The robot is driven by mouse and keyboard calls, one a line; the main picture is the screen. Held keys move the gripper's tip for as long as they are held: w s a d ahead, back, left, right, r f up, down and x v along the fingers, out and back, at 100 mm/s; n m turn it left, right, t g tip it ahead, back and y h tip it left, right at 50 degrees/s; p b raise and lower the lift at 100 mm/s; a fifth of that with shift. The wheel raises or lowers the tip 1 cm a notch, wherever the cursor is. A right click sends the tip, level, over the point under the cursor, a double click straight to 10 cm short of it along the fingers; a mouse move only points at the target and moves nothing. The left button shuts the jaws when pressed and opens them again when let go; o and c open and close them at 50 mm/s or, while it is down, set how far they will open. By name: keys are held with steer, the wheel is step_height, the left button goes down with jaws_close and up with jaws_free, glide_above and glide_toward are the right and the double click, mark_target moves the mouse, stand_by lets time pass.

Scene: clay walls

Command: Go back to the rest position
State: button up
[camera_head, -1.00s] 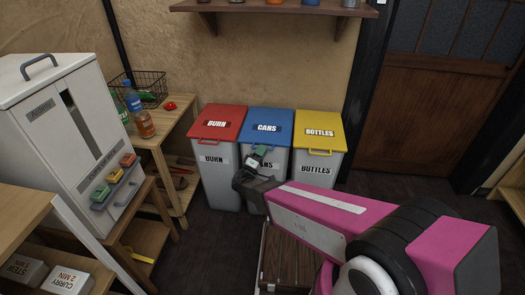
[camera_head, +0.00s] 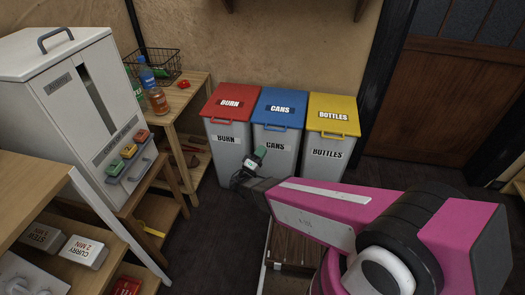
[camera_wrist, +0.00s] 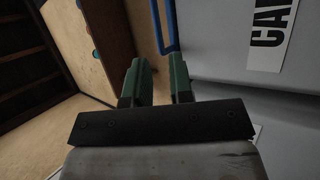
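My gripper (camera_head: 257,158) has dark green fingers. In the head view it is in front of the bins, near the edge between the red-lidded bin and the blue-lidded bin. In the wrist view my gripper (camera_wrist: 160,72) shows both fingers apart with nothing between them. The grey front of the CANS bin (camera_wrist: 225,55) is beside and beyond the fingers, with its blue handle (camera_wrist: 165,25). I cannot tell if the gripper touches the bin. My pink arm stretches in from the lower right of the head view.
The red BURN lid (camera_head: 231,103), blue CANS lid (camera_head: 280,108) and yellow BOTTLES lid (camera_head: 333,114) are closed. A wooden side table (camera_head: 188,97) and white dispenser (camera_head: 60,90) stand left. A brown wooden box (camera_head: 290,245) is below my arm. Dark floor (camera_head: 215,225) is clear in front of the bins.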

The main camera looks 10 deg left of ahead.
steer(key=w+d+m+g+h, duration=0.1)
steer(key=w+d+m+g, duration=0.15)
steer(key=d+g, duration=0.7)
steer(key=w+d+m+g+h, duration=0.1)
steer(key=d+m+g+h, duration=0.15)
steer(key=d+g, duration=0.7)
steer(key=s+d+r+m+g+y, duration=0.1)
steer(key=d+r+m+y, duration=0.1)
steer(key=d+y, duration=0.5)
steer(key=s+d+r+m+g+y, duration=0.1)
steer(key=s+d+r+m+y, duration=0.1)
steer(key=d+y, duration=0.5)
steer(key=shift+s+d+r+m+y, duration=0.25)
steer(key=shift+d+r+m+y, duration=0.1)
steer(key=shift+r, duration=0.25)
